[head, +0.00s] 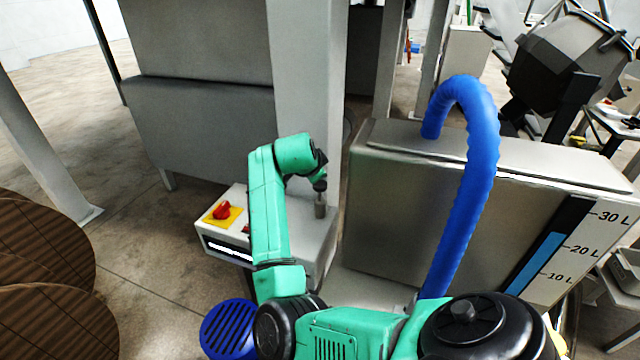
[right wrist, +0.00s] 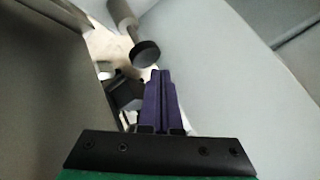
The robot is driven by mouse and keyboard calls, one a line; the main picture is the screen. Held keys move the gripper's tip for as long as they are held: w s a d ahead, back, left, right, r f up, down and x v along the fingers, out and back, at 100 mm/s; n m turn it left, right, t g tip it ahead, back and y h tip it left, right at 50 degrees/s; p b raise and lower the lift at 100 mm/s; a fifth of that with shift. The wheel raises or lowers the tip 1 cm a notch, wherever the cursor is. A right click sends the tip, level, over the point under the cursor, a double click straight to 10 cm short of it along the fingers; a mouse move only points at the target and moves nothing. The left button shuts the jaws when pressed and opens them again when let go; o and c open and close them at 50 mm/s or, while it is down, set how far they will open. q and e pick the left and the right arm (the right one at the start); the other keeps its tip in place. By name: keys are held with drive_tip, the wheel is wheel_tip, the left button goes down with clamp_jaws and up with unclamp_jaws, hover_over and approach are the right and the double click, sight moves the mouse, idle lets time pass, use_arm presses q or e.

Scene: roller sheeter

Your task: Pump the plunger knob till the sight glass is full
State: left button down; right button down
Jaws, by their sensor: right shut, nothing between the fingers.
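The plunger knob (head: 320,186) is a dark disc on top of a metal cylinder (head: 320,206) on the pump box. In the right wrist view the knob (right wrist: 145,53) stands just ahead of the fingertips on a thin stem. My right gripper (right wrist: 160,75) is shut and empty, its purple fingers together. In the head view it is close above the knob; I cannot tell whether they touch. The sight glass (head: 541,262) on the steel tank (head: 400,215) shows blue liquid to a little above the 20 L mark, with a dark strip above. My left gripper is out of view.
The pump box (head: 220,240) carries a red switch (head: 222,210) on a yellow plate. A thick blue hose (head: 475,180) arches over the tank. A grey post (head: 307,80) rises behind the box. Brown round stacks (head: 50,300) stand at left, with open floor beside them.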

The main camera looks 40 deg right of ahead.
sight(317, 187)
idle(0.8)
drive_tip(key=shift+f, duration=0.4)
drive_tip(key=shift+f+b, duration=1.1)
drive_tip(key=shift+f, duration=0.95)
idle(1.4)
drive_tip(key=shift+r+p, duration=2.2)
drive_tip(key=shift+r, duration=0.25)
wheel_tip(317, 187, up, 5)
drive_tip(key=p, duration=0.4)
drive_tip(key=shift+r+p, duration=0.1)
drive_tip(key=shift+p, duration=0.25)
